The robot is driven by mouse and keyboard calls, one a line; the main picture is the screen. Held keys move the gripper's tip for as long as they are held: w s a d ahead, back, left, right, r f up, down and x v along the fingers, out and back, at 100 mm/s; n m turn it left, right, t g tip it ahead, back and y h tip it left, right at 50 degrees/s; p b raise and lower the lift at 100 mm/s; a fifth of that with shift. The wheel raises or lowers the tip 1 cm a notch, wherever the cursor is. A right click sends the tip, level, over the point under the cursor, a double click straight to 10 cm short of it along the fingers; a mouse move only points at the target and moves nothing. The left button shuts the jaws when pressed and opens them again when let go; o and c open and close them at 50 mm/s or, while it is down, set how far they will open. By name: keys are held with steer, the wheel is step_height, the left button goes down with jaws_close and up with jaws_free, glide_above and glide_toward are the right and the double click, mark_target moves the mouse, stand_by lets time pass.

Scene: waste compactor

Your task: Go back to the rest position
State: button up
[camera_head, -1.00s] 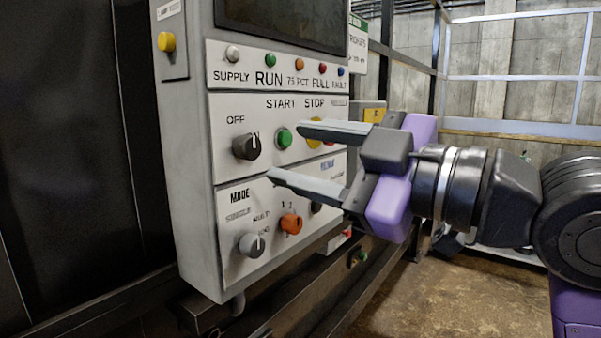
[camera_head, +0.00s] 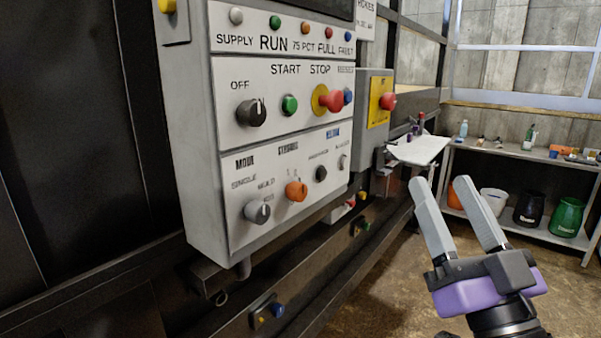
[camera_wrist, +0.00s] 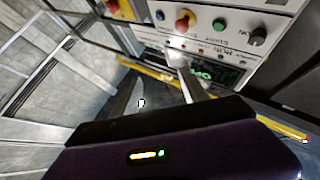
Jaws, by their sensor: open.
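My gripper (camera_head: 458,218) is open and empty in the head view, at the lower right, with its two grey fingers pointing up. It stands apart from the control panel (camera_head: 222,140), to the right of it. The panel carries a black off knob (camera_head: 251,113), a green start button (camera_head: 289,104), a red stop button (camera_head: 331,101), a grey mode knob (camera_head: 257,211) and an orange knob (camera_head: 296,191). In the wrist view the panel shows upside down beyond my fingers (camera_wrist: 158,88), which have nothing between them.
A yellow plate with a red button (camera_head: 388,101) is on a box right of the panel. A shelf table (camera_head: 490,146) with bottles and several buckets stands at the back right. A dark rail (camera_head: 300,275) runs below the panel. The floor (camera_head: 375,310) between looks clear.

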steer(key=s+d+f+m+g+h, duration=0.1)
steer(key=s+d+f+m+h, duration=0.15)
steer(key=s+f, duration=0.55)
steer(key=s+d+f+m+g+h, duration=0.15)
steer(key=s+f+h, duration=0.25)
steer(key=f, duration=0.8)
steer(key=s+a+f+n+g+y, duration=0.1)
steer(key=s+f+g, duration=0.2)
steer(key=s+f, duration=0.4)
steer(key=s+a+f+n+g+y, duration=0.1)
steer(key=s+f+g, duration=0.3)
steer(key=s+f, duration=0.4)
steer(key=s+n, duration=0.1)
steer(key=s, duration=0.6)
steer(key=shift+s+p, duration=0.35)
steer(key=shift+p, duration=0.05)
